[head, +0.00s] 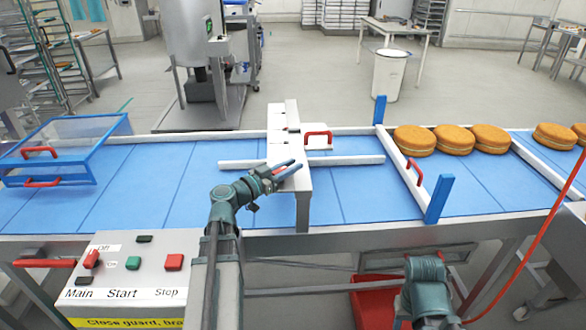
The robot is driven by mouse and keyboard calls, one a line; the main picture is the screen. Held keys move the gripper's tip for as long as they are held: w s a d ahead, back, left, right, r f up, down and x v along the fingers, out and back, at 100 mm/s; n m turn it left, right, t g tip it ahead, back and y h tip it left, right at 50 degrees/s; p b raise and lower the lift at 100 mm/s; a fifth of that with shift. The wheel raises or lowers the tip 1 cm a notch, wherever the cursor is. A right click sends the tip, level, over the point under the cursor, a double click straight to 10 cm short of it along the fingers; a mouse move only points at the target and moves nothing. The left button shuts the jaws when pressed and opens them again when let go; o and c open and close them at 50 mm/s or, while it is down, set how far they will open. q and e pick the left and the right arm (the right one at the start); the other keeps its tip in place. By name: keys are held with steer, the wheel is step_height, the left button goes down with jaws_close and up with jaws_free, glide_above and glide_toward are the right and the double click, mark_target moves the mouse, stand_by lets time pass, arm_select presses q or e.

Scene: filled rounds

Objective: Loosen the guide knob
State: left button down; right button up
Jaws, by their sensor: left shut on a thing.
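My left gripper (285,170) is at the near side of the white bridge (303,205) that spans the blue conveyor. Its fingers are closed at the bridge's face, at the spot of the guide knob. The knob itself is hidden by the fingers, so its turn cannot be told. A white guide rail (350,160) runs along the belt on both sides of the bridge.
A control box (140,262) with Main, Start and Stop switches stands at front left. A blue clear guard (70,150) sits over the belt's left end. A blue-posted gate (437,198) with a red handle holds back several filled rounds (415,140). A red hose hangs at right.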

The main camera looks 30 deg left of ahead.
arm_select(q)
steer(key=shift+w+a+n+t+y, duration=0.15)
steer(key=shift+a+n+y, duration=0.1)
steer(key=shift+n+y, duration=0.65)
steer(key=shift+s+a+n+t+y, duration=0.15)
steer(key=shift+n+y, duration=0.35)
steer(key=shift+y, duration=0.8)
steer(key=shift+w+a+n+t+y, duration=0.1)
steer(key=shift+a+n+t+y, duration=0.15)
steer(key=shift+n+y, duration=0.65)
steer(key=shift+a+y, duration=0.15)
steer(key=shift+y, duration=0.15)
steer(key=c, duration=0.7)
jaws_free()
